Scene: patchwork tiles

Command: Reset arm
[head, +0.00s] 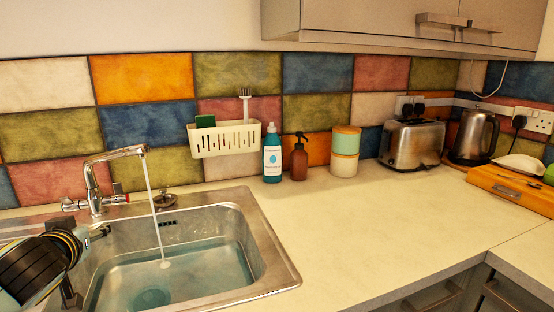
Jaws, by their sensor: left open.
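My left gripper (88,264) comes in from the left edge, over the left side of the metal sink (283,275). Its two dark fingers are spread apart, with nothing visible between them. Most of my left arm is outside the picture. My right gripper does not show. Water runs from the chrome faucet (92,190) into the sink, which holds bluish water. A round teal thing (150,297) lies under the water, partly cut off by the lower edge.
A white caddy (225,140) hangs on the tiles. A teal bottle (272,160), a brown pump bottle (299,160), a canister (345,150), a toaster (412,143) and a kettle (473,137) stand at the back. The counter (380,215) right of the sink is clear.

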